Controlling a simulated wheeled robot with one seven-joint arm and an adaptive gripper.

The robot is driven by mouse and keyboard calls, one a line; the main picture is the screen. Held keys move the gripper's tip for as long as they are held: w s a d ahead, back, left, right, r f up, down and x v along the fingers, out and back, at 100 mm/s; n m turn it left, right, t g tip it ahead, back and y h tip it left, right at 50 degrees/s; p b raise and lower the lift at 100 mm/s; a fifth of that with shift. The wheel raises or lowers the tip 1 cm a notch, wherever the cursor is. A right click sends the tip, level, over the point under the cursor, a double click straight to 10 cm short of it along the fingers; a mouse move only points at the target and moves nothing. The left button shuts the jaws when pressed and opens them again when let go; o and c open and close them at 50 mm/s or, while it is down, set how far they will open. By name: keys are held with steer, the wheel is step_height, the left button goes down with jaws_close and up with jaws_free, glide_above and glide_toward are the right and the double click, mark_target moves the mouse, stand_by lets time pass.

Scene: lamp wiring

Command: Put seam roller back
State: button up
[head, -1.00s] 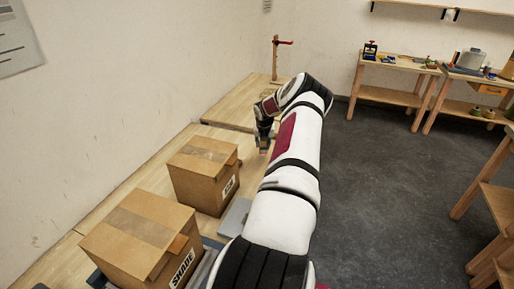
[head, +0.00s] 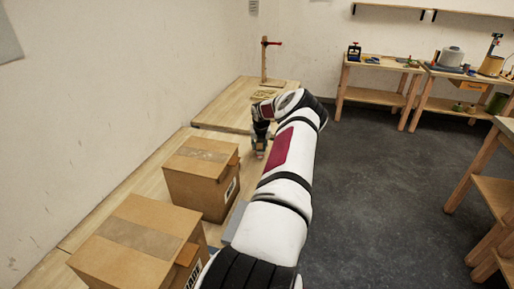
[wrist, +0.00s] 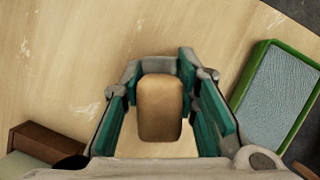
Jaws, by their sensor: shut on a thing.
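My gripper (head: 259,148) hangs low over the long wooden bench, past the cardboard boxes in the head view. In the wrist view my gripper (wrist: 160,72) is closed around a rounded tan-brown piece (wrist: 160,108), which I take to be the seam roller. Its wood-like end faces the camera between the green-lined fingers; the rest of it is hidden. The pale bench top (wrist: 60,65) lies beneath it. I cannot tell whether the held piece touches the bench.
A green-rimmed tray with a grey-blue surface (wrist: 282,92) lies right of the gripper. A brown block (wrist: 50,143) is at lower left. Two cardboard boxes (head: 202,178) (head: 140,240) stand on the near bench. A wooden stand with a red arm (head: 264,60) is farther back.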

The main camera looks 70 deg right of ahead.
mark_target(260, 152)
steer(key=o, duration=1.1)
steer(key=shift+f, duration=0.15)
steer(key=shift+s+r, duration=0.1)
steer(key=shift+r, duration=0.35)
steer(key=v, duration=1.1)
steer(key=shift+a+r, duration=0.2)
